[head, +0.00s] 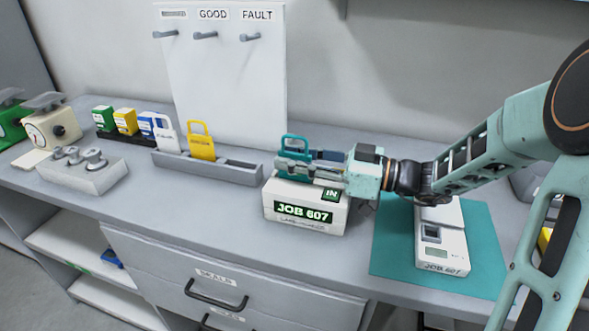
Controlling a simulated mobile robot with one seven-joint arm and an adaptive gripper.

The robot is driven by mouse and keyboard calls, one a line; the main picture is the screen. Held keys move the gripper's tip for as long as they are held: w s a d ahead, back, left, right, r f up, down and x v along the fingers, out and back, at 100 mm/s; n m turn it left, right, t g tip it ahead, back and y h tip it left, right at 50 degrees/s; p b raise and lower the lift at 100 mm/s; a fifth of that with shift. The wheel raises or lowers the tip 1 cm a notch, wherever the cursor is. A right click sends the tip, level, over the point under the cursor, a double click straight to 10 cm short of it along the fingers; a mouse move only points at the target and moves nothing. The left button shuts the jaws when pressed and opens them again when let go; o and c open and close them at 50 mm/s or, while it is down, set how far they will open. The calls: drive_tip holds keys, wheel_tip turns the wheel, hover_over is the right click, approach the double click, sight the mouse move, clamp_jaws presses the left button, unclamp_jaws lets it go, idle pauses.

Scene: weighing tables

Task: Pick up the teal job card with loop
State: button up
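The teal job card (295,140) shows its loop just above the white JOB 607 box (272,190), which carries an IN label. My gripper (292,166) reaches in from the right, low over the top of this box. Its fingers overlap the lower part of the card in the picture and hide it. I cannot tell whether the fingers touch the card or whether they are open or shut.
A grey rack (215,168) holds a white card (168,135) and a yellow card (201,141) to the left. A white board (225,85) with several pegs stands behind. A white device (442,240) lies on a teal mat (390,255) at right.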

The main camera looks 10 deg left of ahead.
clamp_jaws()
drive_tip(key=shift+r, duration=0.1)
wheel_tip(320, 180, up, 10)
drive_tip(key=shift+f+p, duration=0.1)
drive_tip(key=shift+p, duration=0.2)
idle(0.3)
